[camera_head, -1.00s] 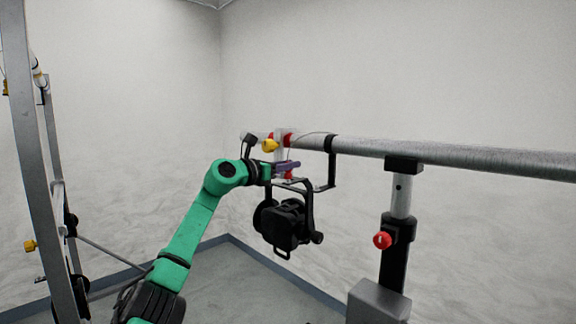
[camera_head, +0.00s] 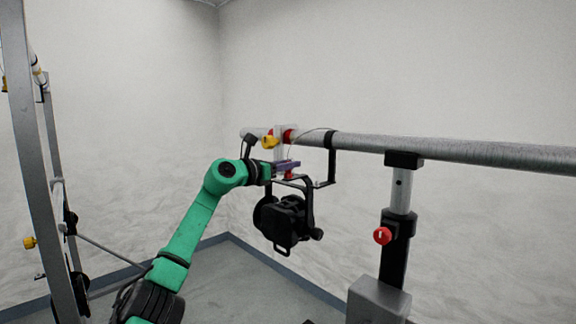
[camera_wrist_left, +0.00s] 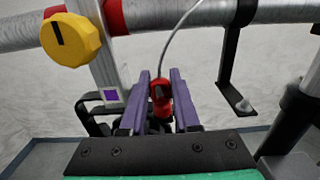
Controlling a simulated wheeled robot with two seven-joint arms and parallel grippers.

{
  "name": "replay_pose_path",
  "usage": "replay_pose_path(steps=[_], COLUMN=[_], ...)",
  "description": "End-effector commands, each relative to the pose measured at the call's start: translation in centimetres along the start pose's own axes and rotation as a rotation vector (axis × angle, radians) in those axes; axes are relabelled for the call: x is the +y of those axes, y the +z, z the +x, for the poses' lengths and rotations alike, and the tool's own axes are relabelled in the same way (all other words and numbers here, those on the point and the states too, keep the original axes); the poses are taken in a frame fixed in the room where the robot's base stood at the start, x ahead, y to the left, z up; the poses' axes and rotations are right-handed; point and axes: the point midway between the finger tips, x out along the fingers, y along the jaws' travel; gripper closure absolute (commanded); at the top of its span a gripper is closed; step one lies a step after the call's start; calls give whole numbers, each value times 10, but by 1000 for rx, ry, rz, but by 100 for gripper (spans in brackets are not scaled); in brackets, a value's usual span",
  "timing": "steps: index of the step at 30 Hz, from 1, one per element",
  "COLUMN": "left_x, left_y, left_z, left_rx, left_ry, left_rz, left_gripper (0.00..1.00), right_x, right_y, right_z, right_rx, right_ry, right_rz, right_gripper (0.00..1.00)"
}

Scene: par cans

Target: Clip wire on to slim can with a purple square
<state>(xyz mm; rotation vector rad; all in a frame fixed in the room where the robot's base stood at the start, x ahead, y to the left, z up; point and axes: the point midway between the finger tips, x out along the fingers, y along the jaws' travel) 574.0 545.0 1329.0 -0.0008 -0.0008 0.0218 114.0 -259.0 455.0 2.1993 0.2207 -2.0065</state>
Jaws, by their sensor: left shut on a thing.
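A black can (camera_head: 285,220) hangs in its yoke under the metal pipe in the head view. Above it a pale clamp (camera_head: 280,150) grips the pipe; in the wrist view the clamp's upright (camera_wrist_left: 98,50) bears a purple square (camera_wrist_left: 110,95). My left gripper (camera_wrist_left: 159,88) has purple fingers, also visible in the head view (camera_head: 287,164). It is shut on a red clip (camera_wrist_left: 160,95) at the end of a thin grey wire (camera_wrist_left: 175,35). The clip is right of the upright, and I cannot tell whether it touches anything. My right gripper is out of view.
The pipe (camera_head: 460,155) runs right, borne by a stand (camera_head: 398,225) with a red knob. A yellow knob (camera_wrist_left: 72,38) sits on the clamp. A black bracket (camera_wrist_left: 236,50) hangs right of the wire. A metal frame (camera_head: 30,150) stands at the left.

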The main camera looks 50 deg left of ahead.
Motion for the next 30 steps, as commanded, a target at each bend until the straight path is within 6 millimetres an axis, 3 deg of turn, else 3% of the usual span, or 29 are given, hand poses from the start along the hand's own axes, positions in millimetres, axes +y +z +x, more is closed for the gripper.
replay_pose_path(steps=[11,12,14,24,30], left_x=[0,0,0,0,0], left_y=[-2,-2,-2,-3,-13], left_z=[0,0,0,-2,-31], left_rx=[2,2,2,2,5], left_ry=[0,0,0,0,3], left_rz=[0,1,1,1,9], left_gripper=[100,58,36,35,35], right_x=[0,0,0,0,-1], right_y=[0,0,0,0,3], right_z=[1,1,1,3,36], right_rx=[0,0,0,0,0], right_ry=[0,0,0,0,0], right_rz=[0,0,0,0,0], right_gripper=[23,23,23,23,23])
